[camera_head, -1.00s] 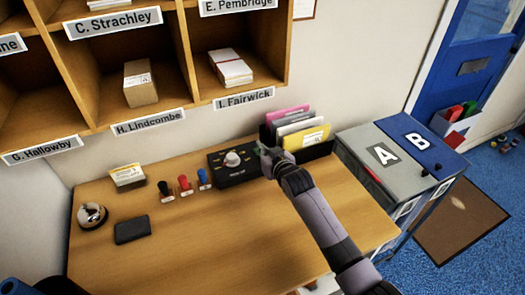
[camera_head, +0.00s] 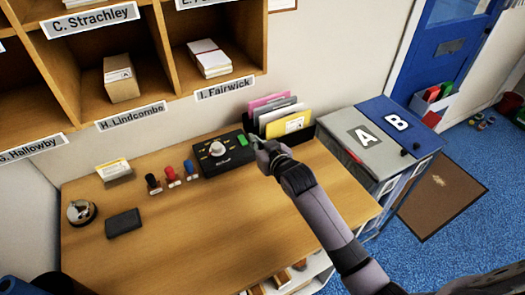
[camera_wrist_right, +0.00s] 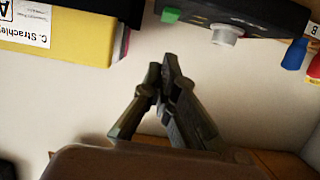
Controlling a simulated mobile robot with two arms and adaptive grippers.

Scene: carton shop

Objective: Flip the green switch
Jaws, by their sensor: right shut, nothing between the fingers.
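The green switch (camera_head: 241,140) is at the right end of a black control box (camera_head: 210,163) that has a round grey knob (camera_head: 217,148). The box stands at the back of the wooden desk. My right gripper (camera_head: 256,143) is just right of the switch, its fingers close to the box's right end; contact cannot be told here. In the right wrist view the shut, empty fingers (camera_wrist_right: 163,68) are apart from the green switch (camera_wrist_right: 170,15), which shows at the top edge on the box (camera_wrist_right: 262,14).
A file holder with coloured folders (camera_head: 290,125) stands close behind and right of my right gripper. Several stamps (camera_head: 172,176) stand left of the box. A black wallet-like item (camera_head: 123,223) and a bell (camera_head: 81,212) lie further left. The desk front (camera_head: 215,230) is clear.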

